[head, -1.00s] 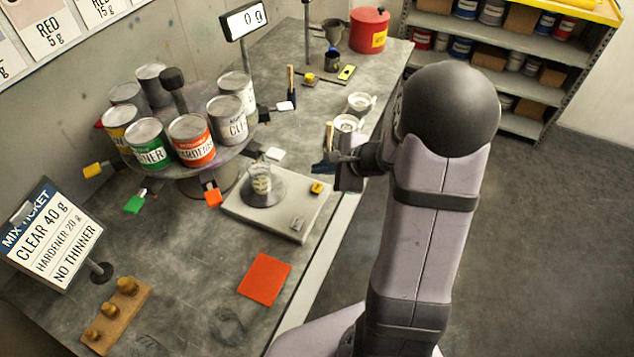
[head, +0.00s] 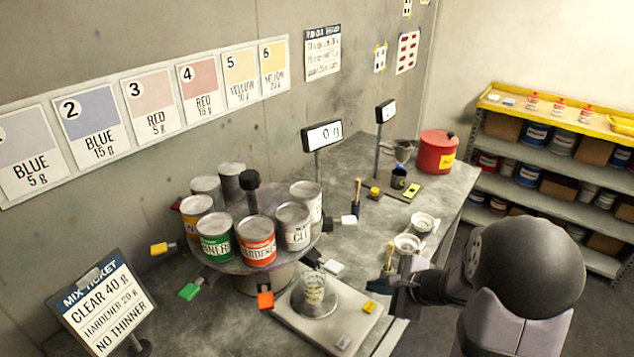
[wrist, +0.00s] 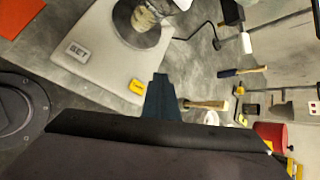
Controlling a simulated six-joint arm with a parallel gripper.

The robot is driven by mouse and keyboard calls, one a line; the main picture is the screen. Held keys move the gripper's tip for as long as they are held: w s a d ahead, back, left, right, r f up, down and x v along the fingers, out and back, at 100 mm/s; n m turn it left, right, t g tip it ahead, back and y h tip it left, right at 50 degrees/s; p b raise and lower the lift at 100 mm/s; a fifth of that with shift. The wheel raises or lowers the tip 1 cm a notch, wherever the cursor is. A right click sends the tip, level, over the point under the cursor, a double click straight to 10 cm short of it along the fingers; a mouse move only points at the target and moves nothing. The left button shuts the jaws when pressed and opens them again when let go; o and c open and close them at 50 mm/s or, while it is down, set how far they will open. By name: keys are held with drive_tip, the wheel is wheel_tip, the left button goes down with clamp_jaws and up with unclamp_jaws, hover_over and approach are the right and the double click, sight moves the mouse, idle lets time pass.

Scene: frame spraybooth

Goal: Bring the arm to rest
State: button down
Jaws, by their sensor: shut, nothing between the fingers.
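My gripper (head: 400,292) is shut and empty in the head view. It is low over the bench, just right of the scale.
The scale (head: 345,325) bears a clear cup (head: 314,288); its display (head: 322,135) reads 0 g. A turntable of cans (head: 257,243) stands left of it. White cups (head: 407,244) stand behind my gripper. A red can (head: 437,150) stands farther back. The floor lies to the right.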

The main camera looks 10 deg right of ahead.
drive_tip(key=s+a+f+n+g, duration=0.1)
drive_tip(key=s+n, duration=0.1)
drive_tip(key=s, duration=0.1)
drive_tip(key=s+a+f+n+g, duration=0.1)
drive_tip(key=s+f+n+g, duration=0.1)
drive_tip(key=s, duration=0.2)
drive_tip(key=s+a+f+n+g+y, duration=0.1)
drive_tip(key=s+f+n+g, duration=0.1)
drive_tip(key=s, duration=0.1)
drive_tip(key=shift+s+a, duration=0.3)
drive_tip(key=s+d+n+g+h, duration=0.1)
drive_tip(key=s+n+g+h, duration=0.35)
drive_tip(key=s+n, duration=0.8)
drive_tip(key=w+a+r+n+t, duration=0.1)
drive_tip(key=a+r+n, duration=0.2)
drive_tip(key=a+r, duration=0.1)
drive_tip(key=shift+a+r+h, duration=0.35)
drive_tip(key=shift+a+r, duration=0.05)
drive_tip(key=shift+a, duration=0.05)
drive_tip(key=shift+w, duration=0.1)
